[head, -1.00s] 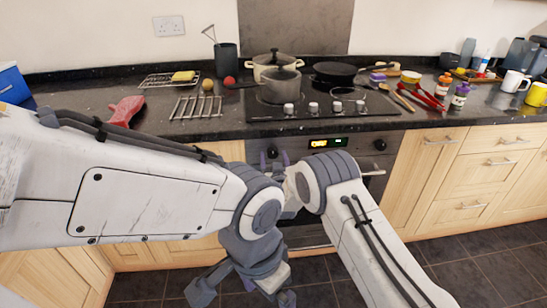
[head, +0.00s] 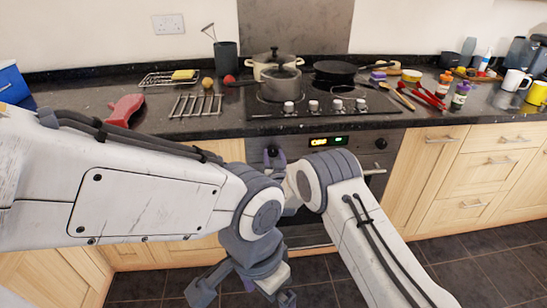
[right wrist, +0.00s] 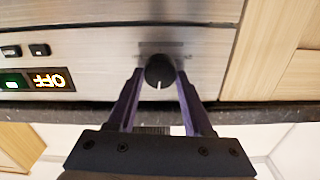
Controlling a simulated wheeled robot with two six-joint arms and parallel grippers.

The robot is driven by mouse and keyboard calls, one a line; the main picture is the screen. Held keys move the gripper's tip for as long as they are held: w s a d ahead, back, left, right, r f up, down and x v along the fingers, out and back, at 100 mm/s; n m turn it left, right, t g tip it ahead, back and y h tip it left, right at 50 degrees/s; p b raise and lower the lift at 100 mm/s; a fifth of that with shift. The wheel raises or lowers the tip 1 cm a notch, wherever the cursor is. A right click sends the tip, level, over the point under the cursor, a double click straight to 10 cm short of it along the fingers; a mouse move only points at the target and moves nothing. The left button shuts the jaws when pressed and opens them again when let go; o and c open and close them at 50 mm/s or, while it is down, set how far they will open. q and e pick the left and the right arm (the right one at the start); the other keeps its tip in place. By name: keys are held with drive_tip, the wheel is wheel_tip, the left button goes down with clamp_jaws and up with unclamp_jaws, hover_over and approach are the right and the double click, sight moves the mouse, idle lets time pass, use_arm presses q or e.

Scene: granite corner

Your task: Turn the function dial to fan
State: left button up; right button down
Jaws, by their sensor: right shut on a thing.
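The oven's left dial (head: 272,150) is a dark round knob on the front panel. It also shows in the right wrist view (right wrist: 159,72), where its white mark points toward my gripper. My right gripper (head: 274,158) has its purple fingers shut on this dial, one on each side; they also show in the right wrist view (right wrist: 159,80).
A second dial (head: 380,143) sits at the panel's right end. The dark worktop edge (head: 215,128) runs above the panel. The hob holds pots (head: 277,84) and a pan (head: 341,70). My forearms cover much of the oven door.

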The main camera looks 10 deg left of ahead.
drive_tip(key=m+b, duration=0.2)
drive_tip(key=m, duration=0.1)
drive_tip(key=m+b, duration=0.3)
drive_tip(key=shift+d+f, duration=0.1)
drive_tip(key=shift+f, duration=0.1)
drive_tip(key=m+b, duration=1)
drive_tip(key=b, duration=0.1)
drive_tip(key=m+b, duration=0.5)
drive_tip(key=shift+d+f+b, duration=0.1)
drive_tip(key=shift+f+b, duration=0.2)
drive_tip(key=shift+r+m+b, duration=0.15)
drive_tip(key=shift+m+b, duration=0.85)
drive_tip(key=shift+b, duration=0.1)
drive_tip(key=shift+c, duration=1.6)
unclamp_jaws()
